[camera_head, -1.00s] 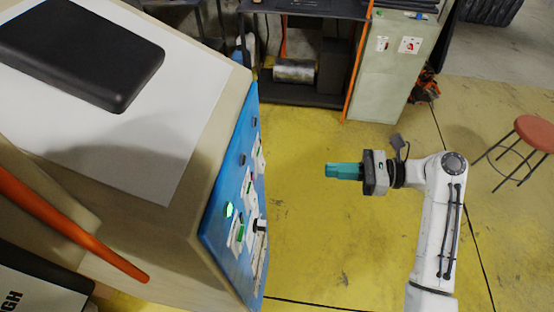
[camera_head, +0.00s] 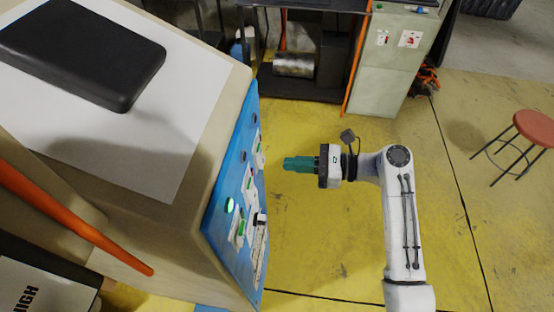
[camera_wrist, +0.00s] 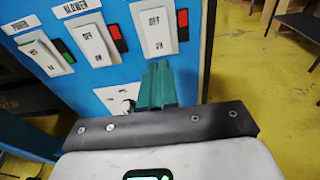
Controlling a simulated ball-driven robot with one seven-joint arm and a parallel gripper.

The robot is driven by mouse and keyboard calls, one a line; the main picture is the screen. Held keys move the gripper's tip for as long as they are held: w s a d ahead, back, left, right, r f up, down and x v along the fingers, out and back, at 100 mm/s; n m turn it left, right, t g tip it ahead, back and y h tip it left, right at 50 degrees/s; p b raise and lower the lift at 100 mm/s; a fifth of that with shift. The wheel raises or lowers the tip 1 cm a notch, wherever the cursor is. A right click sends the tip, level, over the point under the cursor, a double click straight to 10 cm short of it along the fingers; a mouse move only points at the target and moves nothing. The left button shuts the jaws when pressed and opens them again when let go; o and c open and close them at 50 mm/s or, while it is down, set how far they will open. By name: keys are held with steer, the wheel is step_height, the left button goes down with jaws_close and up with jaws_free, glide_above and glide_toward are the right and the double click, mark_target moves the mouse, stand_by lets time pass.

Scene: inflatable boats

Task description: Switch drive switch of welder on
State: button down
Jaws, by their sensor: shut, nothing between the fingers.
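The welder is a beige cabinet with a blue control panel (camera_head: 232,185) on its right side. In the wrist view the panel has three white rocker switches: one marked POWER (camera_wrist: 46,57), one marked BLOWER (camera_wrist: 93,40), and a third (camera_wrist: 155,30) with OFF above and ON below. The third switch's name is cut off by the top edge, so I cannot tell whether it is the drive switch. A red indicator (camera_wrist: 183,18) sits beside it. My gripper (camera_head: 287,164) is shut and empty, pointing at the panel. Its teal fingers (camera_wrist: 158,68) appear just below the third switch; contact is unclear.
A green lamp (camera_head: 229,205) glows on the panel. A black pad (camera_head: 85,50) lies on the cabinet top. An orange bar (camera_head: 75,222) crosses the lower left. A grey-green cabinet (camera_head: 386,70) and a red stool (camera_head: 535,126) stand behind my arm. Yellow floor between is clear.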

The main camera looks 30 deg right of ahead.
mark_target(261, 156)
steer(key=x, duration=0.4)
steer(key=shift+w+a+p, duration=0.2)
steer(key=shift+p, duration=0.15)
steer(key=shift+w+a+f+y, duration=0.1)
steer(key=shift+a+y, duration=0.15)
steer(key=shift+y, duration=0.05)
steer(key=shift+d, duration=0.1)
